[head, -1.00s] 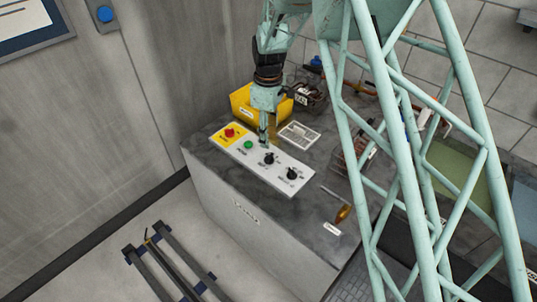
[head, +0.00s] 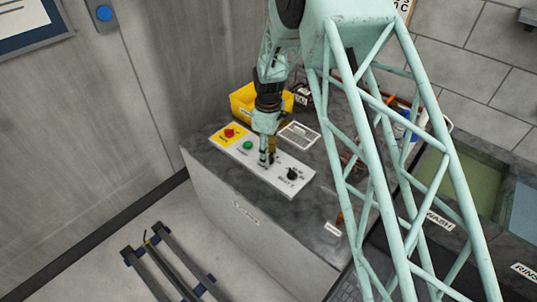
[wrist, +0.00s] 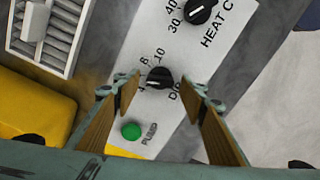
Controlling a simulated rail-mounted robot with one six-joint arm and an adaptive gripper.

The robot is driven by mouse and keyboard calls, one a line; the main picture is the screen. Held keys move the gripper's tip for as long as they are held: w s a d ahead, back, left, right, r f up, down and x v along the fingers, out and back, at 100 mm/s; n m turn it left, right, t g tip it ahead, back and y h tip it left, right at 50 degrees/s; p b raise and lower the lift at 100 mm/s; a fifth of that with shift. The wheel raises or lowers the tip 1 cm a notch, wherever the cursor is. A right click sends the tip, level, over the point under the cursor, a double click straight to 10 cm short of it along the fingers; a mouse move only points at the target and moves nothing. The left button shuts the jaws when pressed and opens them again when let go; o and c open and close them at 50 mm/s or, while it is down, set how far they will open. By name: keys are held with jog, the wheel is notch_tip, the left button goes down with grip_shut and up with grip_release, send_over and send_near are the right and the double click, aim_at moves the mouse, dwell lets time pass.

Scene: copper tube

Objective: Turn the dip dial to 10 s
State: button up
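The black dip dial (wrist: 159,78) is on a pale control panel (head: 285,185), with printed numbers including 8 and 10 beside it in the wrist view. My gripper (wrist: 158,88) is open, with one finger to each side of the dial and visible gaps between. Whether the fingertips are level with the knob or above it I cannot tell. In the head view my gripper (head: 267,161) points down at the panel and mostly hides the dip dial. The dial's pointer is too small to read surely.
The heat dial (wrist: 199,11) is close beyond the dip dial. The green pump button (wrist: 131,131) is on the near side. A red button on yellow (head: 229,133), a yellow bin (head: 243,100) and a grey slatted box (head: 299,136) are close by.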

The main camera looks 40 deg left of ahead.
jog(key=c, duration=0.9)
jog(key=shift+m, duration=0.5)
jog(key=m, duration=0.7)
jog(key=shift+w+p, duration=0.1)
jog(key=shift+p, duration=0.25)
jog(key=m, duration=0.3)
jog(key=shift+m, duration=2.4)
